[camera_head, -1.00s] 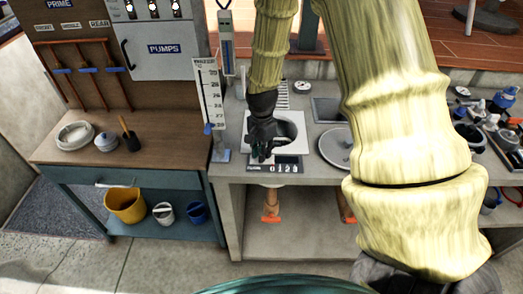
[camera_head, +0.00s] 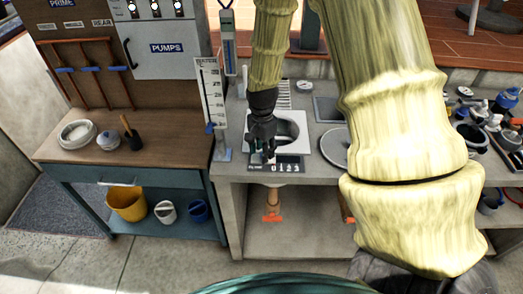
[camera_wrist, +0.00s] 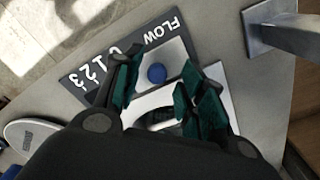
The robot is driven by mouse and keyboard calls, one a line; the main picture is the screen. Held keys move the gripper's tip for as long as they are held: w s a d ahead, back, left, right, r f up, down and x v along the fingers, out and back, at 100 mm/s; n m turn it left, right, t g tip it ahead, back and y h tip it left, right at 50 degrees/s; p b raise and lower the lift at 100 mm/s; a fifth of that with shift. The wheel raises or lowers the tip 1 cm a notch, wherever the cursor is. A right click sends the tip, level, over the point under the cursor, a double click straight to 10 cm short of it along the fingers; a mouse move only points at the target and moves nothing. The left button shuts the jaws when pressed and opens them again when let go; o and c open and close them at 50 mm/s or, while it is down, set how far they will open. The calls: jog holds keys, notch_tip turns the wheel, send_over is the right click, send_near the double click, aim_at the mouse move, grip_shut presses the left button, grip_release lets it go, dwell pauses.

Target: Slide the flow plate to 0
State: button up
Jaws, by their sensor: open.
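The flow plate (camera_wrist: 174,60) is a pale plate with a round blue knob (camera_wrist: 157,73) in the wrist view. It lies beside a dark strip (camera_wrist: 75,88) marked FLOW and 0, 1, 2, 3. The knob is nearest the FLOW and 0 end; the 0 is partly hidden by a finger. My gripper (camera_wrist: 158,90) is open, with its green-padded fingers on either side of the knob in the picture. I cannot tell if they touch it. In the head view my gripper (camera_head: 262,154) is over the near edge of the basin, above the strip (camera_head: 290,169), and hides most of the plate.
The basin (camera_head: 303,133) is set in a grey counter (camera_head: 320,171). A tall white gauge (camera_head: 211,96) stands close to the left of my gripper. A round lid (camera_head: 334,147) lies to the right. Buckets stand on the low shelf at left.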

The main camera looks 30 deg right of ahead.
notch_tip(320, 180, up, 12)
jog(key=shift+f, duration=0.15)
dwell(0.4)
jog(key=shift+a, duration=0.1)
dwell(0.4)
